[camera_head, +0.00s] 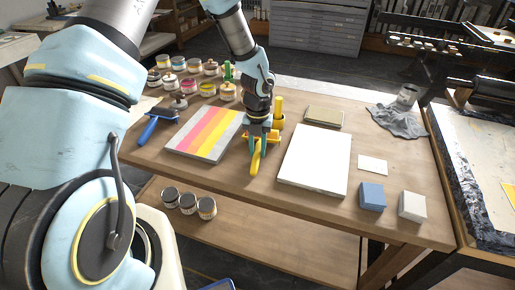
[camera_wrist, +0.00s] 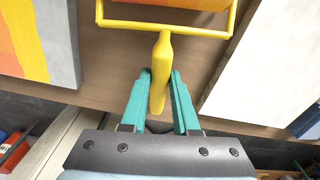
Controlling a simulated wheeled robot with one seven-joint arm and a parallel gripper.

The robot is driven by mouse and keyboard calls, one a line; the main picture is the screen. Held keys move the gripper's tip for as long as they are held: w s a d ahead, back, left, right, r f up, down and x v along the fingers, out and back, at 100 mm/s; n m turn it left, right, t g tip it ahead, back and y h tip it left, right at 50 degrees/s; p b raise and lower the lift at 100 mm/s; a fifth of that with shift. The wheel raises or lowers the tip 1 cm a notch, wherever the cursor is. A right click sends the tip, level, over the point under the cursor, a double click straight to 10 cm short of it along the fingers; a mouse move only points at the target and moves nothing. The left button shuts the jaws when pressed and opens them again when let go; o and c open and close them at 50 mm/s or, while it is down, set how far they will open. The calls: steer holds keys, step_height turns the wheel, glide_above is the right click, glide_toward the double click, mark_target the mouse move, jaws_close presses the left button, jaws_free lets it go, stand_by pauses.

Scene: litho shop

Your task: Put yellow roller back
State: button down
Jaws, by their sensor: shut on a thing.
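The yellow roller (camera_head: 256,161) is at the middle of the wooden table, between the striped slab and the white board. My gripper (camera_head: 258,146) points down at it, with its teal fingers shut on the handle. In the wrist view, the yellow roller (camera_wrist: 162,58) has its handle between the two fingers of my gripper (camera_wrist: 160,76). Its yellow frame and part of an orange-yellow drum show at the top edge. I cannot tell whether the roller touches the table. A blue roller (camera_head: 157,124) lies at the table's left.
The striped slab (camera_head: 203,135) lies left of my gripper and the white board (camera_head: 315,160) right. A yellow upright item (camera_head: 279,108) stands just behind. Several ink cans (camera_head: 207,88) stand back left. Blue (camera_head: 372,196) and white (camera_head: 412,206) blocks and a grey cloth (camera_head: 398,121) are at right.

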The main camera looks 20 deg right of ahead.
steer(key=shift+f, duration=0.1)
steer(key=c, duration=0.6)
jaws_free()
step_height(320, 180, up, 11)
steer(key=b, duration=0.2)
steer(key=s+a+r+m, duration=0.1)
steer(key=a+r+m, duration=0.2)
steer(key=a+m, duration=0.7)
steer(key=a+r+m+t, duration=0.1)
steer(key=a+r+m, duration=0.1)
steer(key=a+m, duration=0.8)
steer(key=s+a+r+m+t, duration=0.1)
steer(key=a+r+m, duration=0.2)
steer(key=a+m, duration=0.8)
steer(key=shift+s+r, duration=0.3)
